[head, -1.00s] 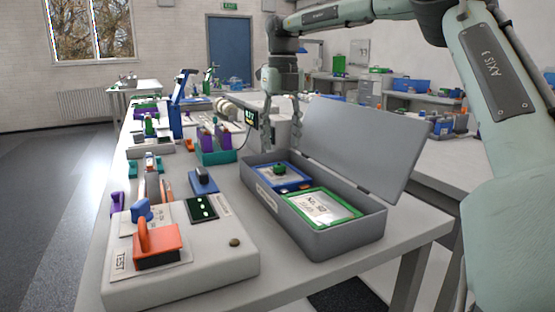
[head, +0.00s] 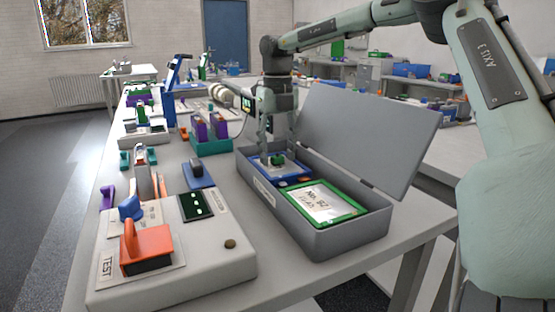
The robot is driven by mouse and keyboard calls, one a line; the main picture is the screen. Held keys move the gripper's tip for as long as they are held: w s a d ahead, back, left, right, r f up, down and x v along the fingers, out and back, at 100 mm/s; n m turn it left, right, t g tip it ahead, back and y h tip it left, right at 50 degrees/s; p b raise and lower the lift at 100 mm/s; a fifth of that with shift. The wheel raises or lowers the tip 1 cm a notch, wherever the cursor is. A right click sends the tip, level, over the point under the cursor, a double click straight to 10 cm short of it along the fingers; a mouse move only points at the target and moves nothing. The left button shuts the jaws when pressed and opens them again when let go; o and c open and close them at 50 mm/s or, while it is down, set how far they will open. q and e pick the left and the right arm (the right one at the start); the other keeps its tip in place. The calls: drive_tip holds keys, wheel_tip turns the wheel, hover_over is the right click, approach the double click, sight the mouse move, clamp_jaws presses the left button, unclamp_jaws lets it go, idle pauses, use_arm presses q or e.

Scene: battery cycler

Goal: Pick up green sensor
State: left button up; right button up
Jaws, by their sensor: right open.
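A small green piece (head: 277,158), which looks like the green sensor, sits on a blue-framed card (head: 262,172) in the far half of the grey case. A larger green-framed pouch with a white label (head: 324,203) lies in the near half. The grey case (head: 325,248) has its lid (head: 368,125) raised at the right. My right gripper (head: 278,145) is open, pointing down at the case's far end, just above and around the small green piece. I cannot tell whether its fingers touch it. My left gripper is not in view.
A test station with an orange clamp (head: 146,248) and a dark display (head: 196,206) stands left of the case. A teal holder with purple pieces (head: 210,144) stands beyond. The raised lid is close to my right arm. Some bare table (head: 265,268) shows in front.

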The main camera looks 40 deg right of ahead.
clamp_jaws()
idle(0.3)
drive_tip(key=shift+r, duration=0.1)
